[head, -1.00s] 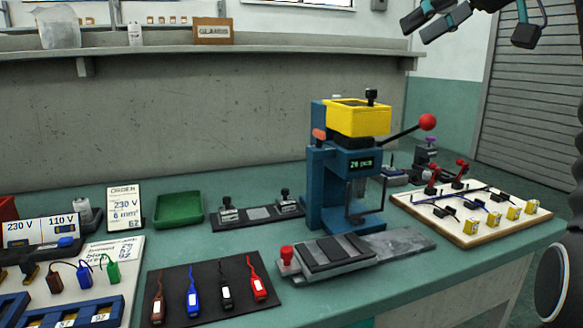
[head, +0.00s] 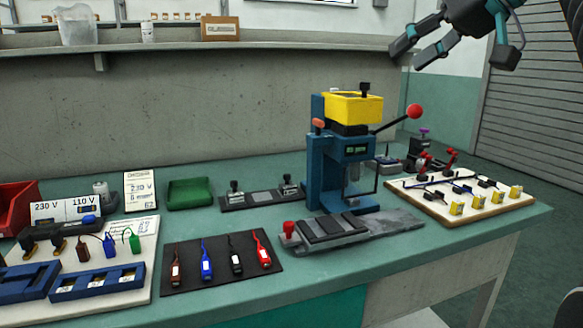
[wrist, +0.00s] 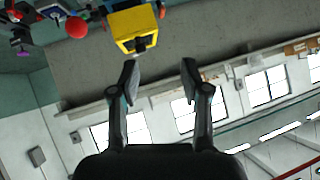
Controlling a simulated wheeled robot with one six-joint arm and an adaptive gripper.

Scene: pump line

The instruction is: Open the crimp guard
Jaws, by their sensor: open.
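The blue crimp press (head: 318,165) with a yellow top (head: 352,107) stands on the green bench right of centre. A thin-framed, see-through panel (head: 362,180) hangs at its front opening and looks like the crimp guard; it appears down, though its exact position is hard to tell. The press has a lever with a red ball (head: 414,111). My gripper (head: 455,52) is high at the upper right, above and apart from the press, open and empty. In the wrist view, the open fingers (wrist: 159,82) point toward the yellow top (wrist: 132,24); the guard is not visible there.
A grey slide plate (head: 395,226) lies before the press. A wiring board (head: 440,207) is to its right, beside small red-handled devices (head: 448,158). A black mat (head: 215,285) with several coloured leads and a green tray (head: 190,193) are left. Air above the press is clear.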

